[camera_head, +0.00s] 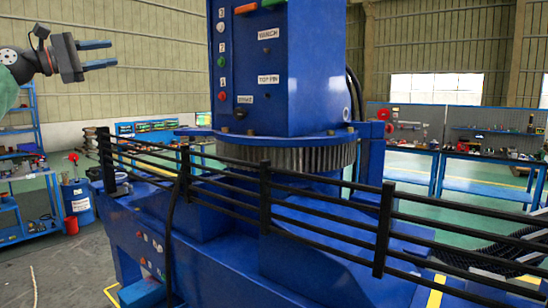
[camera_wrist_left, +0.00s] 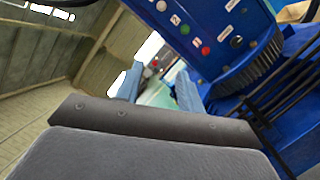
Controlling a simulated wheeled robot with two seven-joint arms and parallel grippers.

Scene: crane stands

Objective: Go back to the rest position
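My left gripper (camera_head: 98,55) is at the upper left of the head view, raised in free air left of the blue crane column (camera_head: 300,75). Its two blue fingers are apart with nothing between them. In the left wrist view the same fingers (camera_wrist_left: 158,88) stand apart, with the crane's button panel (camera_wrist_left: 200,30) beyond them at the upper right. The panel's buttons also show on the column in the head view (camera_head: 222,45). My right gripper is in neither view.
A black railing (camera_head: 265,190) crosses in front of the blue crane base (camera_head: 330,265). Workbenches (camera_head: 470,155) stand at the back right. A blue barrel (camera_head: 77,200) and a red bucket (camera_head: 71,225) stand on the floor at the left. The air around my left gripper looks clear.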

